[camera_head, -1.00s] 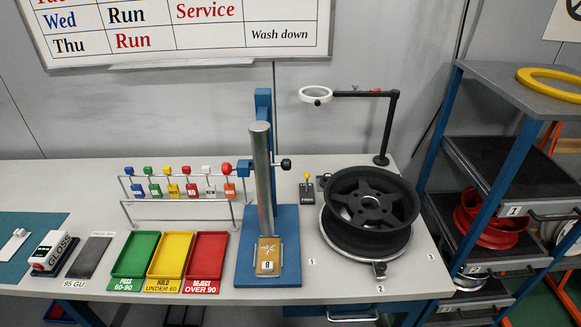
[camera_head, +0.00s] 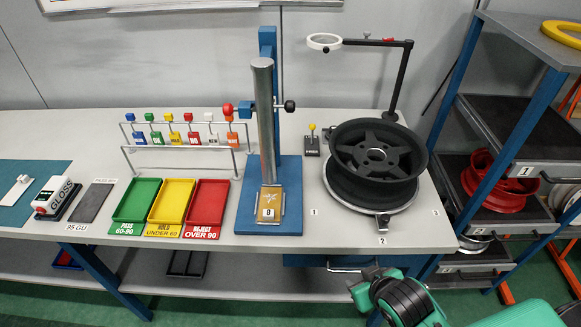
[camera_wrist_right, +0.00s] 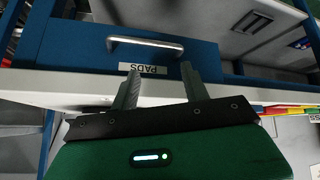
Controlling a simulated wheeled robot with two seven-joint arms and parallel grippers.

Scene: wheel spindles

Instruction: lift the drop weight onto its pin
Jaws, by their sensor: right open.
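The drop tester stands on the bench as a blue base (camera_head: 250,215) with a blue post behind a tall silver tube (camera_head: 265,125). A gold plate (camera_head: 270,203) marked 8 lies at the tube's foot. My right arm shows at the lower right in the head view, below the bench front. My right gripper (camera_wrist_right: 160,85) is open and empty in the wrist view. My left gripper is out of view.
A blue drawer (camera_wrist_right: 85,45) labelled PADS, with a metal handle (camera_wrist_right: 145,46), faces my right gripper. A black wheel (camera_head: 375,160) sits on a turntable right of the tester. Green, yellow and red trays (camera_head: 206,210) lie left. A shelf rack (camera_head: 510,150) stands at right.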

